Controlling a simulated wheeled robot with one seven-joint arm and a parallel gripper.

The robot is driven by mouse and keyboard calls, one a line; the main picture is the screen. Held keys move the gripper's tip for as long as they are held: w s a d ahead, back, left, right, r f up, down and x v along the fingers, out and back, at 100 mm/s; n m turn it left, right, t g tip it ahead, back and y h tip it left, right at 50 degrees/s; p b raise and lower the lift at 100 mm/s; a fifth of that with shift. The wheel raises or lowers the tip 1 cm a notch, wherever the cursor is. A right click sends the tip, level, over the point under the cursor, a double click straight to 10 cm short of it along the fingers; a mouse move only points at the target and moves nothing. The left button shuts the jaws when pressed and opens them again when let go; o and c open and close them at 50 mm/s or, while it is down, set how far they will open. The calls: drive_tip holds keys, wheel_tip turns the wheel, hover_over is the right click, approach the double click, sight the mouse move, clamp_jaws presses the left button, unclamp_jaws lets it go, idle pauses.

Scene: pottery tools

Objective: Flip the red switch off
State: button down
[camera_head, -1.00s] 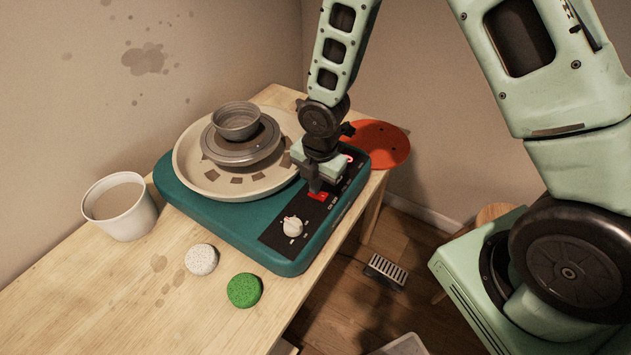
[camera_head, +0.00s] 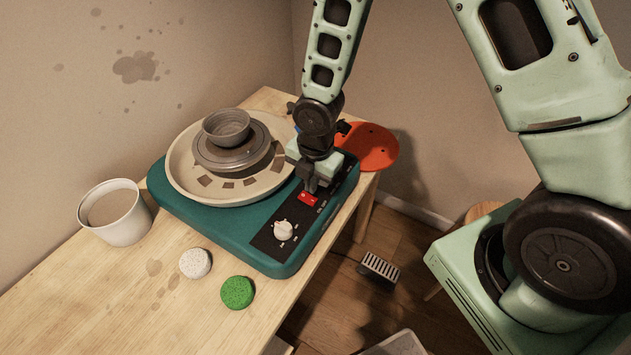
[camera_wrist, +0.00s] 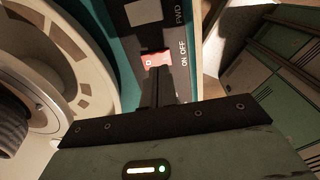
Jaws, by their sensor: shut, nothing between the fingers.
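The red switch (camera_head: 307,199) sits on the black control panel of the teal pottery wheel (camera_head: 215,232). It also shows in the wrist view (camera_wrist: 158,59), beside the white "ON OFF" lettering. My gripper (camera_head: 311,187) is shut and empty, pointing down at the panel. Its fingertips (camera_wrist: 157,72) are right at the edge of the switch on the far side in the head view. I cannot tell whether they touch it. The fingers hide part of the panel behind them.
A white knob (camera_head: 283,230) is on the same panel. A grey bowl (camera_head: 227,127) stands on the wheel head inside the cream splash pan (camera_head: 182,176). A white bucket (camera_head: 117,212), a white sponge (camera_head: 195,263) and a green sponge (camera_head: 237,292) are on the table. An orange disc (camera_head: 370,147) lies behind.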

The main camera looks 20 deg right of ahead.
sight(312, 198)
wheel_tip(312, 198, up, 11)
drive_tip(key=s, duration=0.1)
drive_tip(key=shift+d, duration=0.4)
drive_tip(key=shift+f, duration=0.1)
drive_tip(key=shift+w+a+b, duration=0.4)
drive_tip(key=shift+w+b, duration=0.15)
drive_tip(key=shift+b, duration=3.65)
